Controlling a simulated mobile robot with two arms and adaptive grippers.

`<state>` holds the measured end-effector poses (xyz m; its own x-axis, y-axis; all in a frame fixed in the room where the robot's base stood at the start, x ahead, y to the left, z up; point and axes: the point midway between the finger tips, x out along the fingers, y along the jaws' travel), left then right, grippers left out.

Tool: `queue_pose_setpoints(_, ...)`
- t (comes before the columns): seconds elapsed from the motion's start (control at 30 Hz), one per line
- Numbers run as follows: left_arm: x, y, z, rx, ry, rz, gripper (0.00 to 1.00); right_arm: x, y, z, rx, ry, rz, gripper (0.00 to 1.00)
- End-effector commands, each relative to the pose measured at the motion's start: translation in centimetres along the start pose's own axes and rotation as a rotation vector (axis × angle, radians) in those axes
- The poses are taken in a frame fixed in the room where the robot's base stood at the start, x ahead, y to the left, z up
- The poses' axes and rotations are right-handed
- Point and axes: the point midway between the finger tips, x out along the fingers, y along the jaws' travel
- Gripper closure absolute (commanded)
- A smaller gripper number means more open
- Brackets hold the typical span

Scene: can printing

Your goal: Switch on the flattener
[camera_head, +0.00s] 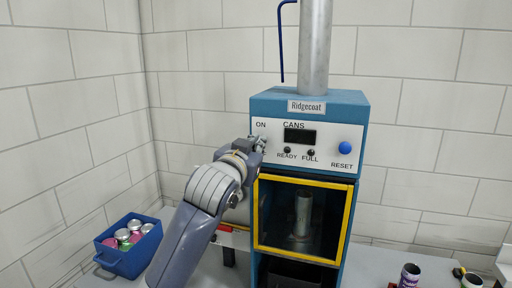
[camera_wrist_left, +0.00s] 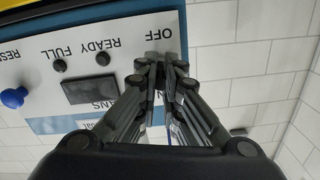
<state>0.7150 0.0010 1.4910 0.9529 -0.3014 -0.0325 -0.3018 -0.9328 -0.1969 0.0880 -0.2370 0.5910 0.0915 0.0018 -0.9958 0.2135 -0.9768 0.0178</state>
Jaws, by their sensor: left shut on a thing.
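A blue machine (camera_head: 325,99) labelled "Ridgecoat" stands against the back wall; I see no label reading flattener. Its white panel (camera_head: 328,143) has the word ON at upper left, a dark display (camera_head: 300,136), and a blue RESET button (camera_head: 344,147). My left gripper (camera_head: 258,143) is at the panel's left end, below ON. In the left wrist view the picture is upside down, and the gripper (camera_wrist_left: 167,66) has its fingers together beside the word OFF (camera_wrist_left: 168,32). It is shut on a switch there, which the fingers hide. My right gripper is not in view.
A blue bin (camera_head: 127,262) with several cans stands at lower left. A yellow-framed window (camera_head: 302,219) sits below the panel, with a metal cylinder inside. A dark open-topped can (camera_head: 409,275) stands at lower right. A grey pipe (camera_head: 315,45) rises from the machine's top.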

Motion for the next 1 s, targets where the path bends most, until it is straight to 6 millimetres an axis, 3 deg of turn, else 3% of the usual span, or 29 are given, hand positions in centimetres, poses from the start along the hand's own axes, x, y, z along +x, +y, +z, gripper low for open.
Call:
queue_pose_setpoints(0.5,0.3,-0.2,-1.4,0.002,-0.376,0.074,1.00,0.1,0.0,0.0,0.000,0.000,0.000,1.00)
queue_pose_setpoints(1.0,0.5,-0.3,-1.5,0.002,-0.472,0.093,1.00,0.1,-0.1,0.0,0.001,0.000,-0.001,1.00)
